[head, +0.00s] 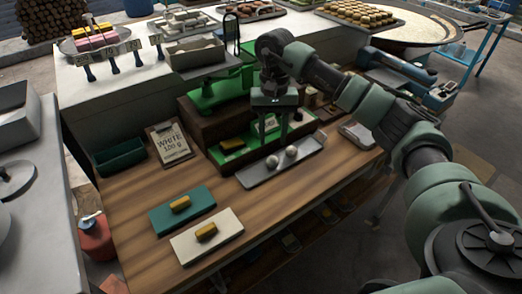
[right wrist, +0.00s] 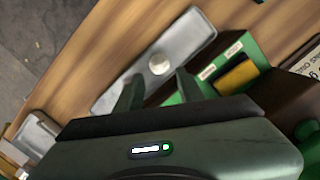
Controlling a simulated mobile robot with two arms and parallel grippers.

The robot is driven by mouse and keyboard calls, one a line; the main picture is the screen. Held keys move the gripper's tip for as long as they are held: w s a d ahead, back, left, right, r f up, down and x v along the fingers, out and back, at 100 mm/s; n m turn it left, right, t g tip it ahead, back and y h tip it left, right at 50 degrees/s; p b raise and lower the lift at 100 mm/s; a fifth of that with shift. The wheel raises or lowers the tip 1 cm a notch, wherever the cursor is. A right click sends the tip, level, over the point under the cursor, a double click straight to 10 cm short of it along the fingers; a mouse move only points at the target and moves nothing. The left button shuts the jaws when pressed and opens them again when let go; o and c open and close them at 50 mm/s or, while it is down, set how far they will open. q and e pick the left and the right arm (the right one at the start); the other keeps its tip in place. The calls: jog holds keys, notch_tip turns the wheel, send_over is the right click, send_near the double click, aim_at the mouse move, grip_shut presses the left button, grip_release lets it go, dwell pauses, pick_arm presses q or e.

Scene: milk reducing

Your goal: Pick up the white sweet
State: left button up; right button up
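Two small pale round sweets lie on a long grey tray (head: 257,179): one nearer the middle (head: 272,162), one to its right (head: 291,151). My right gripper (head: 273,139) hangs above the tray, pointing down, with its fingers apart and nothing between them. In the right wrist view one whitish sweet (right wrist: 159,64) shows on the tray (right wrist: 192,37), just beyond the gap between the open fingertips (right wrist: 160,84). The other sweet is not visible there. My left gripper is not in view.
A green scale (head: 222,90) on a dark wooden stand is behind the tray. Teal (head: 165,221) and cream (head: 222,241) boards each hold a yellow-brown block.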

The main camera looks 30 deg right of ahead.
aim_at(273, 157)
jog(key=shift+w+f, duration=0.25)
jog(key=shift+w, duration=0.05)
jog(key=f, duration=0.1)
jog(key=s+f+p, duration=0.1)
jog(key=f+p, duration=0.1)
jog(key=shift+s+f, duration=0.1)
jog(key=shift+s, duration=0.2)
notch_tip(273, 157, down, 3)
jog(key=shift+w+a+r+p, duration=0.1)
jog(key=shift+a+p, duration=0.05)
jog(key=shift+p, duration=0.45)
jog(key=shift+f, duration=0.5)
grip_shut()
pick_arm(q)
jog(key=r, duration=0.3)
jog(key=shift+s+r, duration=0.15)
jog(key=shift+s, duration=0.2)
